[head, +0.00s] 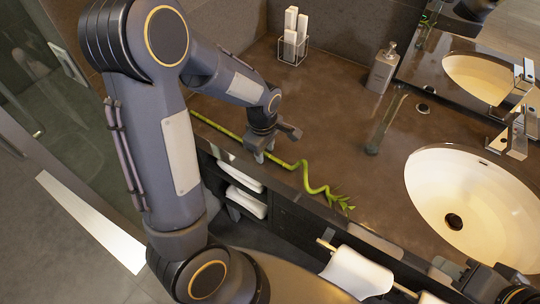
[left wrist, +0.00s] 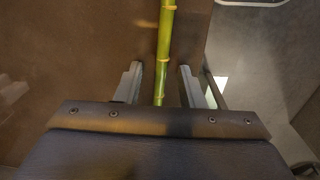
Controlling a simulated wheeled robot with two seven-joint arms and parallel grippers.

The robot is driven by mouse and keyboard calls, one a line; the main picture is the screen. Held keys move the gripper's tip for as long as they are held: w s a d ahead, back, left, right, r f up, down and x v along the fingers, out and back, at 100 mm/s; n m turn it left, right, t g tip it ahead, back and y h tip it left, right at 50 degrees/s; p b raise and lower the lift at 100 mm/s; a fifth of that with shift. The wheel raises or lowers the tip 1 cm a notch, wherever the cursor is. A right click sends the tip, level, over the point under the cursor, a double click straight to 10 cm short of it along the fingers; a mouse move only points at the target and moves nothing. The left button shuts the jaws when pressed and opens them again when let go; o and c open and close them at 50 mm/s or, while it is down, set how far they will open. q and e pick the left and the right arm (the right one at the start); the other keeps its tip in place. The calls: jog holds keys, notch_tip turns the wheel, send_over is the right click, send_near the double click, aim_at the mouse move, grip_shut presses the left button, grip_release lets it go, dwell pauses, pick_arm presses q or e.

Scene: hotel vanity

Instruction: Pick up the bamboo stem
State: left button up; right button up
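The bamboo stem (head: 287,164) is a long green stalk lying along the front edge of the brown vanity counter. Its right end is wavy with small leaves, and its left part passes behind my left arm. My left gripper (head: 264,154) is over the stem's middle, pointing down. In the left wrist view the stem (left wrist: 166,40) runs between the two fingers of the left gripper (left wrist: 160,85), with a gap on each side. The fingers are open. Part of my right arm shows at the bottom right corner of the head view; its fingers are not clearly visible.
A wire holder with white rolls (head: 292,47), a soap dispenser (head: 382,69) and a clear glass vessel (head: 385,125) stand on the counter (head: 335,90). A white sink (head: 425,190) with a chrome faucet (head: 512,137) is at right. Towels (head: 245,190) sit on shelves below the front edge.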

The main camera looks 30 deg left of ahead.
pick_arm(q)
grip_shut()
jog(key=shift+r, duration=0.15)
